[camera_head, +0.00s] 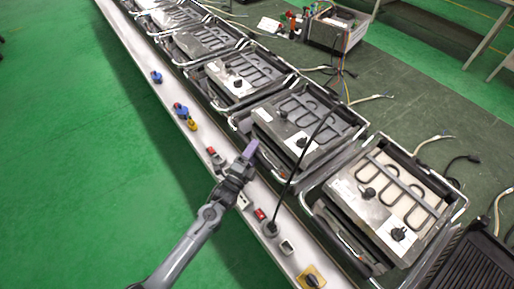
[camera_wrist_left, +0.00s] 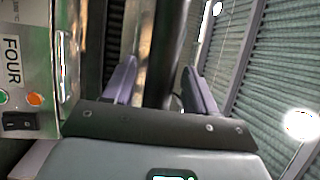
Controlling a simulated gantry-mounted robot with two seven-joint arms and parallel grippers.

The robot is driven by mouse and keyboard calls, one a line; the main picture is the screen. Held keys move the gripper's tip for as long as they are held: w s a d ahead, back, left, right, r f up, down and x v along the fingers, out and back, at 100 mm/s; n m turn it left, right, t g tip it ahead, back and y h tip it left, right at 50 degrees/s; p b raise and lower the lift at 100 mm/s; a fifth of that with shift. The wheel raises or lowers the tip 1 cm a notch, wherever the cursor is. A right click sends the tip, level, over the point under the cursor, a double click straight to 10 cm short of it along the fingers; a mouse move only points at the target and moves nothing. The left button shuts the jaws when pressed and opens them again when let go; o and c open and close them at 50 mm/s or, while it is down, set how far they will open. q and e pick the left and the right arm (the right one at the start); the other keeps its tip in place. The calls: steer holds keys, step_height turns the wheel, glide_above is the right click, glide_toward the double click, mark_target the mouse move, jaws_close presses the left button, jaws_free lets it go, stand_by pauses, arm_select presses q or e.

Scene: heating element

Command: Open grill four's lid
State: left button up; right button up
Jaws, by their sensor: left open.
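A metal panel labelled FOUR (camera_wrist_left: 14,72) stands at the left of the left wrist view, with a green light, an orange light and a black switch. My left gripper (camera_head: 250,149) is over the pale bench strip, close to the near side of a grill (camera_head: 303,126) with dark looped heating elements. In the left wrist view its two purple fingers (camera_wrist_left: 160,75) are apart. A dark upright bar (camera_wrist_left: 168,45) shows between them; I cannot tell whether they touch it. Which head-view grill bears the label is too small to read.
Other grills stand in the row, one nearer (camera_head: 385,205) and one farther (camera_head: 240,78). Small connectors and switches, such as a yellow one (camera_head: 311,277), lie along the bench strip (camera_head: 225,178). A black cable (camera_head: 297,172) hangs beside the gripper. The green floor (camera_head: 70,150) is clear.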

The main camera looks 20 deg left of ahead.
arm_select(q)
steer(key=shift+x, duration=1)
steer(key=shift+c, duration=0.3)
jaws_close()
